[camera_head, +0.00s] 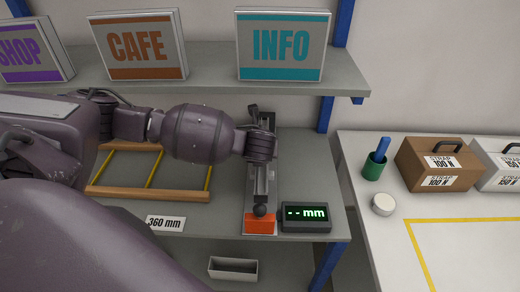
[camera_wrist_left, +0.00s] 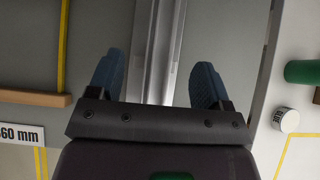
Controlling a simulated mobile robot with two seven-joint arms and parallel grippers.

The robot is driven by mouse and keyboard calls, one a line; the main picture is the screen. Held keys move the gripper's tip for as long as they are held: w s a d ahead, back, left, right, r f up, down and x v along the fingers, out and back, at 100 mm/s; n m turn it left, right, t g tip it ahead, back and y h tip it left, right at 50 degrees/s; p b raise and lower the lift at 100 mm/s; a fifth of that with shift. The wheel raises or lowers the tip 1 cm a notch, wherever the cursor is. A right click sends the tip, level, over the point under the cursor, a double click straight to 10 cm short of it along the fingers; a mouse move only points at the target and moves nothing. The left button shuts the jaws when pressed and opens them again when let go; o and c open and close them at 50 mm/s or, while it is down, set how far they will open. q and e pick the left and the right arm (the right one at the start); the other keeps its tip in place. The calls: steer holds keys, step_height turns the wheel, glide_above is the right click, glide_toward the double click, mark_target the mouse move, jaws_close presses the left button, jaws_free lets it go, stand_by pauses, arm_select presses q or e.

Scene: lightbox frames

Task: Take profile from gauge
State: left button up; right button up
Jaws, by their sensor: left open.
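The profile (camera_head: 261,185) is a long grey metal bar on the workbench, running away from the orange block (camera_head: 259,224) of the gauge. The gauge's dark display (camera_head: 305,217) reads "-- mm" in green. My left arm reaches in from the left and its wrist covers the middle of the profile. In the left wrist view my left gripper (camera_wrist_left: 155,78) is open, with one blue-grey finger on each side of the profile (camera_wrist_left: 157,40). Gaps show between both fingers and the bar. I cannot tell how far the fingertips are above the bench. My right gripper is not in view.
A wooden rack with yellow rods (camera_head: 152,176) lies left, behind a "360 mm" label (camera_head: 166,223). A shelf (camera_head: 215,82) with signs is above. On the right table (camera_head: 460,240) are a green cup (camera_head: 373,167), a white puck (camera_head: 383,205) and two strap cases. A tray (camera_head: 233,268) sits low in front.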

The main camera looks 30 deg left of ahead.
arm_select(q)
steer(key=shift+d+p+x, duration=0.1)
steer(key=shift+p+x, duration=0.1)
steer(key=shift+x, duration=2.35)
steer(key=shift+d+p+x, duration=0.15)
steer(key=shift+x, duration=2.45)
steer(key=shift+w, duration=0.15)
steer(key=shift+r, duration=0.1)
jaws_close()
